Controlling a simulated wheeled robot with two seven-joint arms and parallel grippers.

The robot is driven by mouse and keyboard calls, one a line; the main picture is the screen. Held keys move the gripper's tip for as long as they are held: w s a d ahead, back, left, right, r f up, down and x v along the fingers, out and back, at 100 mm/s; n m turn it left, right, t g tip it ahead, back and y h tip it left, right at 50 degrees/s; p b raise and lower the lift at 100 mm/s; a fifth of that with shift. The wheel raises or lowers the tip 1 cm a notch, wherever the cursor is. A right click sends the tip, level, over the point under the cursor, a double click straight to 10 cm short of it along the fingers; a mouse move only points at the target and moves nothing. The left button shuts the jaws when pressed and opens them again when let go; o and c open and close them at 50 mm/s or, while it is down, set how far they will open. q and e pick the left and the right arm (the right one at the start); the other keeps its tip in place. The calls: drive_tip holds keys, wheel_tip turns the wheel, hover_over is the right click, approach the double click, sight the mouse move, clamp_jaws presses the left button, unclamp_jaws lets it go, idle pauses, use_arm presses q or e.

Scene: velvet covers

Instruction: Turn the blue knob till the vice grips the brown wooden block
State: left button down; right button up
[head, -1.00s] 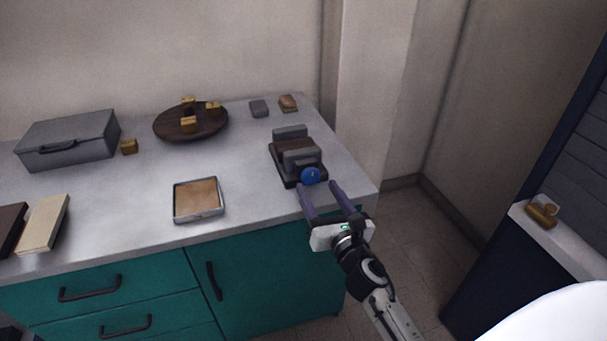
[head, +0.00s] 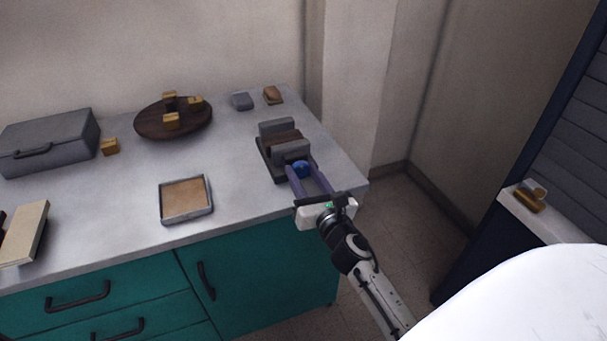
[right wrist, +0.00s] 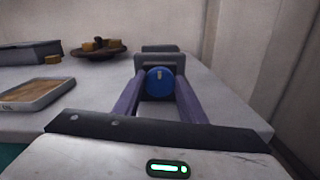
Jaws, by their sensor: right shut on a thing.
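The vice (head: 292,152) stands near the right end of the grey counter, with grey jaws on a dark base. The brown wooden block (head: 284,138) sits between its jaws; I cannot tell whether both jaws touch it. The blue knob (head: 301,169) is on the vice's near face, and it also shows in the right wrist view (right wrist: 160,82) with a pale mark near its top. My right gripper (head: 302,173) is shut on the blue knob, one finger on each side. My left gripper is not in view.
A shallow tray (head: 187,220) lies left of the vice. A round dark board (head: 150,125) with several small yellowish blocks and a grey case (head: 70,130) stand further left. A grey piece (head: 242,101) and a brown piece (head: 272,95) lie behind the vice. A wall rises behind.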

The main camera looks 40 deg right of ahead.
drive_tip(key=shift+m, duration=0.4)
drive_tip(key=m, duration=0.2)
drive_tip(key=shift+m, duration=0.4)
drive_tip(key=m, duration=0.4)
drive_tip(key=shift+m, duration=0.3)
drive_tip(key=m, duration=0.4)
drive_tip(key=shift+f+m, duration=0.1)
drive_tip(key=shift+m, duration=1.9)
drive_tip(key=o, duration=1.1)
drive_tip(key=shift+c, duration=0.2)
